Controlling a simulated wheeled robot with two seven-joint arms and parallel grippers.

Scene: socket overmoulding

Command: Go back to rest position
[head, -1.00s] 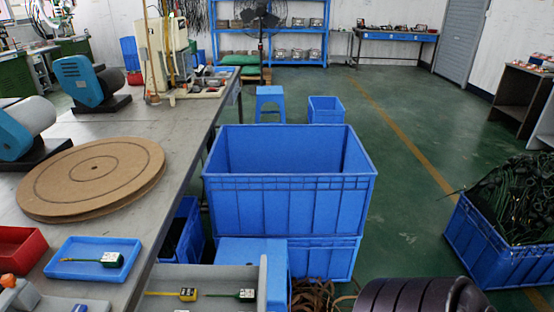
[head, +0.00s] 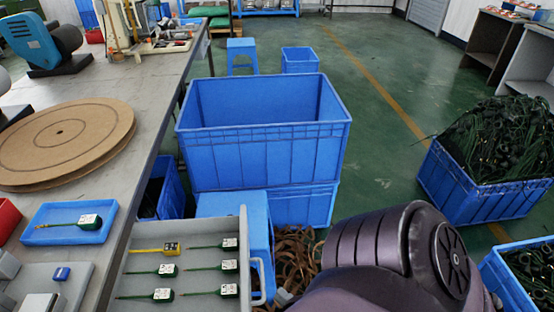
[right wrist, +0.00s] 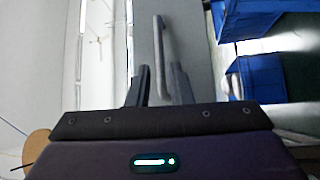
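My right arm comes in at the bottom right of the head view, and its gripper fingers are not clear there. In the right wrist view my right gripper (right wrist: 158,88) has its two dark fingers apart. A grey bar handle (right wrist: 163,45) shows between and beyond them, and I see no contact. In the head view a grey tray (head: 205,265) has a light handle (head: 262,283) on its right side. My left gripper is not in view.
A blue tray (head: 45,238) with one green piece lies on the workbench (head: 150,110) beside a round brown board (head: 60,140). Large blue crates (head: 265,155) stand beyond the grey tray. Crates of dark cables (head: 485,195) stand at right.

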